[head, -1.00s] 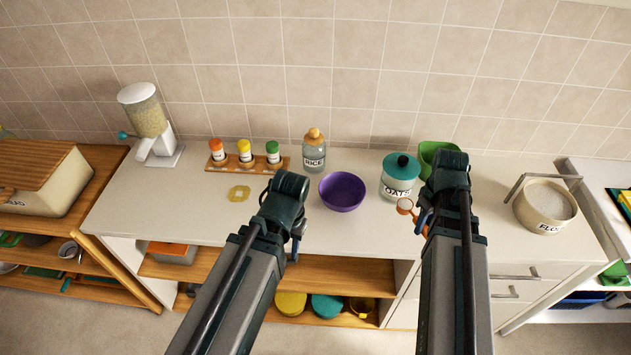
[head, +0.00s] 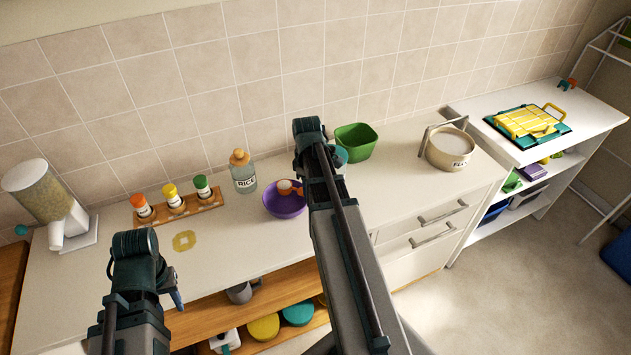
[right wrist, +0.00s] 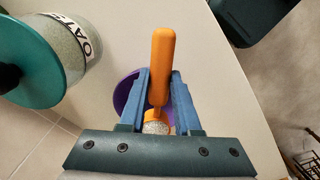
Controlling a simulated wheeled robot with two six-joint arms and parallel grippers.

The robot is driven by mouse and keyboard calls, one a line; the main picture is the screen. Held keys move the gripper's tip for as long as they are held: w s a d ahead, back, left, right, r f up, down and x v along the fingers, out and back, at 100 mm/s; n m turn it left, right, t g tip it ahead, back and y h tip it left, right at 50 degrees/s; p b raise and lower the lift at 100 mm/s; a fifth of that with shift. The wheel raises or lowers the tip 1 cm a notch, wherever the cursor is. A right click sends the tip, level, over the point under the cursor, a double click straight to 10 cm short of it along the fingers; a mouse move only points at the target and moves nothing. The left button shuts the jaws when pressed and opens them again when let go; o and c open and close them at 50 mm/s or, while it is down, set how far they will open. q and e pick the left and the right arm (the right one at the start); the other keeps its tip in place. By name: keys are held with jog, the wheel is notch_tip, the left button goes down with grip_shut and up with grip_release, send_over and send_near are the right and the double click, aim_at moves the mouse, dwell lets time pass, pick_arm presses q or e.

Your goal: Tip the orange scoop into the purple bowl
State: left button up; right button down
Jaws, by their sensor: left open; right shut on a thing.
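The purple bowl (head: 285,205) stands on the white counter. The orange scoop (head: 286,187) shows over the bowl; its height above the bowl cannot be told. In the right wrist view my right gripper (right wrist: 160,78) is shut on the scoop's orange handle (right wrist: 162,60). The scoop's cup (right wrist: 156,127) holds pale grainy stuff, and part of the purple bowl (right wrist: 123,92) shows behind the fingers. In the head view the right arm hides most of the right fingers. My left gripper (head: 176,297) is open and empty, near the counter's front edge, left of the bowl.
The rice bottle (head: 243,172) stands left behind the bowl. The oats jar (head: 338,154), mostly hidden by my right arm, and a green container (head: 356,142) stand right of it. A spice rack (head: 178,208) and a yellow piece (head: 184,240) are to the left; the flour pot (head: 450,148) is far right.

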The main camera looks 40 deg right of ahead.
jog(key=h+b, duration=0.2)
jog(key=h, duration=0.1)
jog(key=r+g+h+b, duration=0.1)
jog(key=h+b, duration=0.2)
jog(key=h, duration=0.1)
jog(key=w+h+b, duration=0.1)
jog(key=h+b, duration=0.1)
jog(key=h, duration=0.1)
jog(key=shift+w+a+r+g, duration=0.1)
jog(key=shift+r+g, duration=0.1)
jog(key=shift+g, duration=0.2)
jog(key=h+b, duration=0.1)
jog(key=b, duration=0.1)
jog(key=a+r+h+b, duration=0.1)
jog(key=h+b, duration=0.1)
jog(key=shift+w+a+g, duration=0.15)
jog(key=shift+a+g, duration=0.1)
jog(key=shift+g, duration=0.05)
jog(key=h+b, duration=0.1)
jog(key=b, duration=0.1)
jog(key=a+h+b, duration=0.1)
jog(key=b, duration=0.1)
jog(key=a+h+b, duration=0.1)
jog(key=b, duration=0.1)
jog(key=shift+w+a+r+g+h, duration=0.2)
jog(key=shift+r+g+h, duration=0.1)
jog(key=shift+r+h, duration=0.1)
dwell(0.4)
